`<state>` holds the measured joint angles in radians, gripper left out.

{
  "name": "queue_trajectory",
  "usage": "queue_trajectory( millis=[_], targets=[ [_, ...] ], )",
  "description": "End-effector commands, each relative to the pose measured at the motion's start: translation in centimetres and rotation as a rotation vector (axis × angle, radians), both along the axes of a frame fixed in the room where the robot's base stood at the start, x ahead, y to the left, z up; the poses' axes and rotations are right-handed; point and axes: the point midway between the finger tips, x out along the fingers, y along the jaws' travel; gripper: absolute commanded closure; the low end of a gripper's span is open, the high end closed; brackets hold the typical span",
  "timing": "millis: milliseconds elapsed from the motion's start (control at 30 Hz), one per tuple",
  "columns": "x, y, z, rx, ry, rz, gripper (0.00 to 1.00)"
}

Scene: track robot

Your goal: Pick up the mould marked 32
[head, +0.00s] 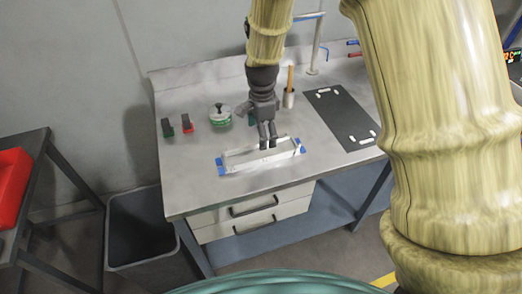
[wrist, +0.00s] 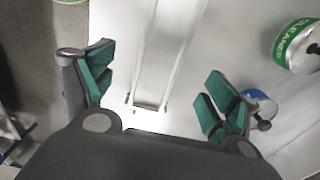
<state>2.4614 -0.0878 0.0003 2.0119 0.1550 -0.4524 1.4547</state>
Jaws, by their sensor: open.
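A long, pale, trough-like mould (head: 262,159) lies on the grey bench, with blue pieces (head: 221,166) at its ends. In the wrist view the mould (wrist: 168,50) runs away from me between my fingers. I cannot read any number on it. My gripper (head: 267,146) points down over the mould's middle in the head view and hides part of it. In the wrist view my gripper (wrist: 162,90) is open, its green-padded fingers to either side of the mould, with nothing held. I cannot tell how high the fingertips are above the bench.
A green-and-white cleaner can (wrist: 297,45) stands near the mould; it also shows in the head view (head: 220,116). A dark mat (head: 340,118) with white pieces and a cup (head: 289,98) are to the right.

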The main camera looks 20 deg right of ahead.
Motion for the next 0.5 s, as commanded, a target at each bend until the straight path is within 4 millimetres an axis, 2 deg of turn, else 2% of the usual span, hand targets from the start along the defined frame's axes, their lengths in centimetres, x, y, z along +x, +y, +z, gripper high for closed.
queue_trajectory(
  millis=[233,500],
  targets=[
    [-0.1,-0.1,-2.7,0.001,0.002,-0.001,0.12],
    [0.0,0.0,-3.7,0.001,0.001,0.000,0.12]
  ],
)
